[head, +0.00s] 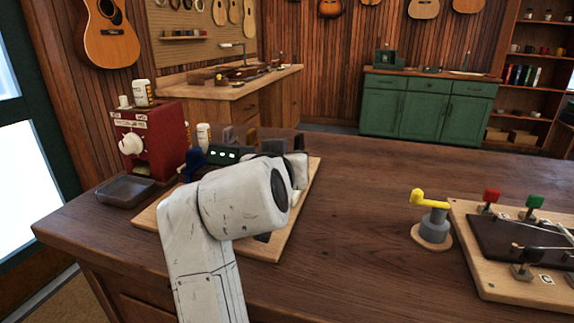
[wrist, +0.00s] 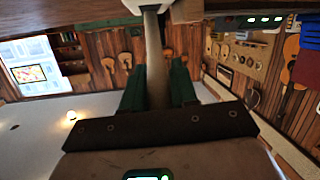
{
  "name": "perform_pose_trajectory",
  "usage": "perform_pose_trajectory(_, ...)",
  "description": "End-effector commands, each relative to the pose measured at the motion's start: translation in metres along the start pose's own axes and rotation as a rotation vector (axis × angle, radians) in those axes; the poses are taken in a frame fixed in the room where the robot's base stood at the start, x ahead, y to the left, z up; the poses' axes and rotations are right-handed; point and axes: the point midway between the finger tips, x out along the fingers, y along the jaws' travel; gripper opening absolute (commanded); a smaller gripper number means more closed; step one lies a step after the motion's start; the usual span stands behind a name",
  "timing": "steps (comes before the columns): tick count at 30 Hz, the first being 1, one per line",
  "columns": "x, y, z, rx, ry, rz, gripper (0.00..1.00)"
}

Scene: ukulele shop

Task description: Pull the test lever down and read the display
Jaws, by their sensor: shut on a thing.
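A pale grey-brown bar (wrist: 154,60), seemingly the test lever, runs down between the green fingers of my gripper (wrist: 157,82) in the wrist view. The gripper is shut on it. A dark display panel (head: 222,154) with a row of small lit marks stands on a wooden board (head: 265,252) in the head view; the marks are too small to read. The display also shows near the top of the wrist view (wrist: 263,21), where the room appears upside down. My arm hides the gripper and the lever in the head view.
A red machine (head: 158,138) with a white knob and a dark tray (head: 126,190) stand at the left of the counter. A blue part (head: 195,158) is beside the display. A yellow crank (head: 430,203) and a fixture board (head: 512,285) are at right. The counter's middle is clear.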

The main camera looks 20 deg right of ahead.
Motion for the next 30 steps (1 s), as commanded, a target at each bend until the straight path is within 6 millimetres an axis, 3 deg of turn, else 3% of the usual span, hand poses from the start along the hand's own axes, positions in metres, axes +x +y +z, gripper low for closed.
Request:
perform_pose_trajectory(15, -0.0016, -0.0015, 0.0010, -0.006, 0.017, 0.001, 0.00)
perform_pose_trajectory(16, -0.0015, -0.0015, 0.0011, -0.006, 0.017, 0.001, 0.30)
perform_pose_trajectory(18, -0.0014, -0.0014, 0.0010, -0.005, 0.017, 0.001, 0.36)
perform_pose_trajectory(22, -0.0013, -0.0009, 0.0009, -0.004, 0.017, 0.001, 0.49)
perform_pose_trajectory(30, -0.0024, -0.0005, 0.0006, -0.003, 0.018, 0.002, 0.49)
